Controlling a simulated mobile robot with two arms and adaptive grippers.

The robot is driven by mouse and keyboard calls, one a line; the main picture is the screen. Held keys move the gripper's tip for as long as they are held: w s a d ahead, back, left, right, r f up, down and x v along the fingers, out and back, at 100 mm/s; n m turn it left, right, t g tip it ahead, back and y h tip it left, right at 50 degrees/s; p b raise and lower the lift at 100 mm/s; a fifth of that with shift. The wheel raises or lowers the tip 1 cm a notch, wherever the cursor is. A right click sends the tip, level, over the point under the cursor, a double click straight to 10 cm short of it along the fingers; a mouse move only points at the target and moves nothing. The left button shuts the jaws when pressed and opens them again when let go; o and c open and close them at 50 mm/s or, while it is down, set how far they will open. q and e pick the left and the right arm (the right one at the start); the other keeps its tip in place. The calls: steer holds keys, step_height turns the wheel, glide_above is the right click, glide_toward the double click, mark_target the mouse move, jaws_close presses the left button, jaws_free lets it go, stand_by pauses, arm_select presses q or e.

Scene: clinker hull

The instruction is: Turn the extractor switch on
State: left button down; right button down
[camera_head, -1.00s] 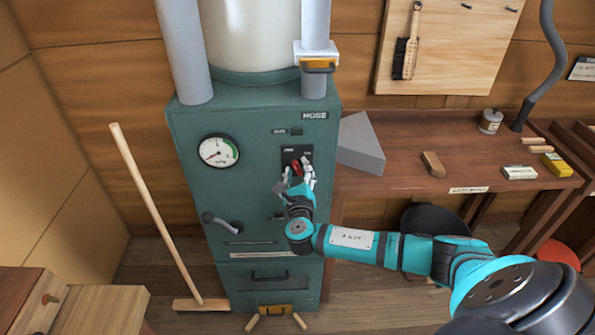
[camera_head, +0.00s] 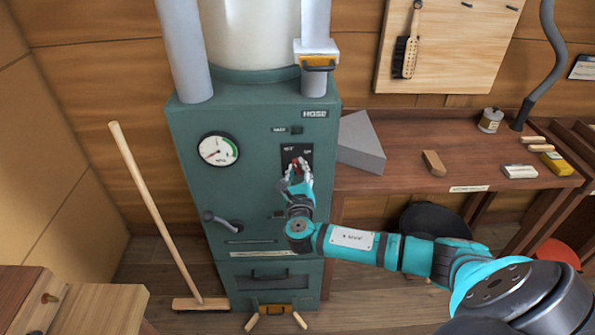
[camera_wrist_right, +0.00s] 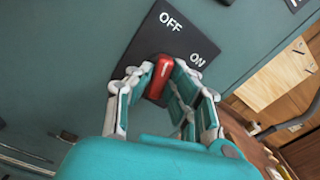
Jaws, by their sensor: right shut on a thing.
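The extractor (camera_head: 255,185) is a tall green cabinet with a gauge (camera_head: 219,149) on its front. Its switch is a red lever (camera_wrist_right: 160,77) on a black plate (camera_wrist_right: 157,39) marked OFF and ON in the right wrist view. My right gripper (camera_wrist_right: 162,84) has its fingers on both sides of the red lever and is shut on it. The lever's upper end points between the two words, so I cannot tell its setting. In the head view the right gripper (camera_head: 299,172) covers most of the lever. My left gripper is not in view.
A workbench (camera_head: 400,150) with a grey wedge (camera_head: 361,146), a wooden block (camera_head: 433,163) and a tin (camera_head: 490,121) stands right of the cabinet. A broom (camera_head: 160,220) leans on the left. A dark handle (camera_head: 222,222) sticks out below the gauge.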

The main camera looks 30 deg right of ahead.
steer(key=m+b, duration=0.2)
steer(key=m, duration=0.3)
steer(key=shift+f, duration=0.15)
steer(key=m+b, duration=0.2)
steer(key=m, duration=0.3)
steer(key=shift+m, duration=0.4)
steer(key=c, duration=1.3)
jaws_free()
steer(key=shift+s+a, duration=0.1)
steer(key=shift+s, duration=0.05)
steer(key=v, duration=1.1)
steer(key=shift+s+a, duration=0.1)
steer(key=shift+s, duration=0.25)
